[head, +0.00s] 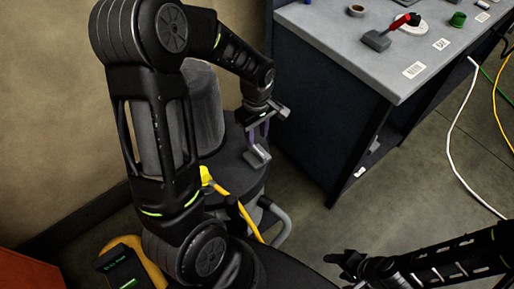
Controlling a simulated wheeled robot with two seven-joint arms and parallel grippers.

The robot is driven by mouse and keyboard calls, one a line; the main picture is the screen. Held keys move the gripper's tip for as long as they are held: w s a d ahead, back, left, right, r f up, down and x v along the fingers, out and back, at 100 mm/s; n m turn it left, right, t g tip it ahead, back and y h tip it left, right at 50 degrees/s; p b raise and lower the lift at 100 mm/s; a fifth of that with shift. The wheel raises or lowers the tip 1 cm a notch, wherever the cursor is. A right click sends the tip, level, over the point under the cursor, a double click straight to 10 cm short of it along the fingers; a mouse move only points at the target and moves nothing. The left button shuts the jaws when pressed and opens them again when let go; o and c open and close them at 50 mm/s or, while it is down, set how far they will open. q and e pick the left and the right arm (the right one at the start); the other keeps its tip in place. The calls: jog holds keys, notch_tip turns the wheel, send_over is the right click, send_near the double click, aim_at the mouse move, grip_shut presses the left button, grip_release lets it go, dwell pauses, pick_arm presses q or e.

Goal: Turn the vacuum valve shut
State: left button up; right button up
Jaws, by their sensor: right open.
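No part in view can be named the vacuum valve with certainty. A grey block with a red lever (400,22) sits on the workbench at the top right. A small yellow fitting (206,175) with a yellow hose shows on the dark round equipment at centre. My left gripper (257,153) points down over the dark round top, right of the yellow fitting and apart from it. Its finger gap is too small to read. My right gripper (346,272) is open at the bottom, low in front of the bench and away from both parts.
The workbench (330,28) fills the top right, with a green cup (457,19), a small round dish (356,10) and labels on it. White, yellow and green cables (458,125) run at the right. The floor (400,180) between bench and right arm is mostly clear.

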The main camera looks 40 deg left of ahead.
aim_at(257, 149)
pick_arm(q)
jog(key=shift+f, duration=3.9)
jog(key=shift+c, duration=0.3)
grip_shut()
